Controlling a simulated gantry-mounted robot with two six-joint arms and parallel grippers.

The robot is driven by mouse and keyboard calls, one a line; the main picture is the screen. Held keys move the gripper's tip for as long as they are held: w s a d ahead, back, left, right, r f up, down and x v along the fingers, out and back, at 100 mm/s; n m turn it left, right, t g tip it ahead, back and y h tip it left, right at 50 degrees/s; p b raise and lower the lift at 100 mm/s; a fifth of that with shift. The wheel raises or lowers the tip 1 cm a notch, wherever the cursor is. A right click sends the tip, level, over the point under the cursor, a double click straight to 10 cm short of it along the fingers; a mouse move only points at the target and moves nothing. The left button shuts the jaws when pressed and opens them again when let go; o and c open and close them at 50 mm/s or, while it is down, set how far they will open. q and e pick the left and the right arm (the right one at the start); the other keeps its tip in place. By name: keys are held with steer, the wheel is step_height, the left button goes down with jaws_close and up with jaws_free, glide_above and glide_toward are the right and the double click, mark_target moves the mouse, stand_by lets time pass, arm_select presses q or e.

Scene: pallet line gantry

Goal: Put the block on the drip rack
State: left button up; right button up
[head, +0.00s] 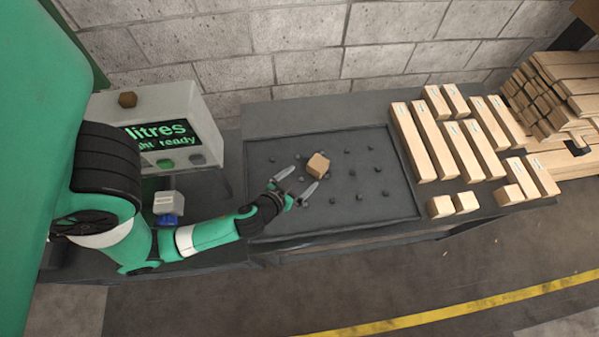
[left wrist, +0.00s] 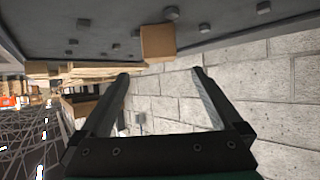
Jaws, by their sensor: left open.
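The block (head: 318,164) is a small light-brown wooden cube. It stands on the drip rack (head: 405,201), a dark tray with rows of short dark pegs, near the rack's middle and slightly turned. My left gripper (head: 303,178) is open over the rack, its fingertips just short of the block and spread to either side of it. In the left wrist view the block (left wrist: 158,44) shows beyond the open fingers, with a gap and nothing between them. Whether it rests on pegs or on the tray floor is hidden. My right gripper is not in view.
Wooden planks and short blocks (head: 440,207) stand in rows right of the rack, with a plank stack (head: 560,90) beyond.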

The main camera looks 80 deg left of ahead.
arm_select(q)
steer(key=shift+s+d+r, duration=0.1)
steer(key=shift+s+r, duration=0.05)
steer(key=w+d+r+m+t+h, duration=0.1)
steer(key=w+d+r+t, duration=0.15)
steer(key=w+r, duration=0.65)
steer(key=w+d+r+t, duration=0.25)
steer(key=w+r, duration=0.35)
steer(key=r, duration=0.6)
steer(key=w+d+r+m+t+h, duration=0.1)
steer(key=w+r+t, duration=0.3)
steer(key=w+r, duration=0.5)
steer(key=s+d+r+m+t+h, duration=0.2)
steer(key=s+d+r+t, duration=0.1)
steer(key=r, duration=0.9)
steer(key=s+d+r+m+t+h, duration=0.3)
steer(key=d+r, duration=0.1)
steer(key=r, duration=0.8)
steer(key=s+d+r+m+t+h, duration=0.2)
steer(key=s+d+r+t+h, duration=0.1)
steer(key=r, duration=0.9)
steer(key=shift+s+d, duration=0.35)
steer(key=shift+d, duration=0.35)
